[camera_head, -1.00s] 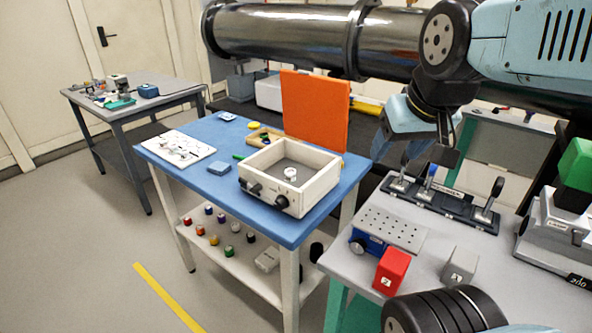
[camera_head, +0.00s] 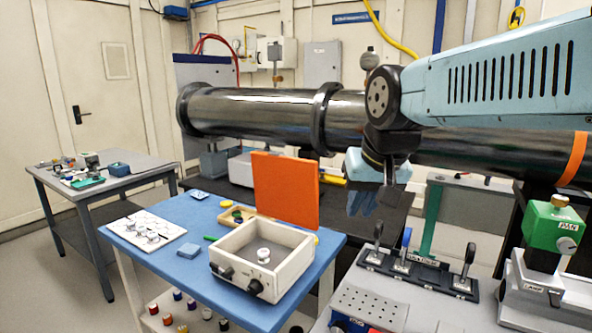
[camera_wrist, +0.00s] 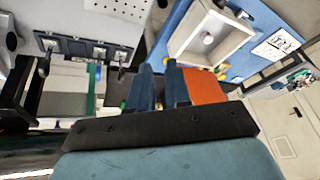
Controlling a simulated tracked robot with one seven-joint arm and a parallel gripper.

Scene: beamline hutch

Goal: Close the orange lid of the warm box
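The warm box (camera_head: 262,262) is a white open-topped box with dark knobs on its front, standing on the blue table. Its orange lid (camera_head: 287,190) stands upright at the back of the box, so the box is open. A small white round thing (camera_head: 263,256) sits inside. My gripper (camera_head: 364,202) hangs to the right of the lid, apart from it, with its fingers pointing down. In the wrist view my two dark fingers (camera_wrist: 162,82) have a narrow gap with nothing held. The lid (camera_wrist: 203,86) is beside them there, and the box (camera_wrist: 210,40) lies beyond.
A grey bench with black clamps (camera_head: 417,270) stands at right. A large dark pipe (camera_head: 255,115) runs behind.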

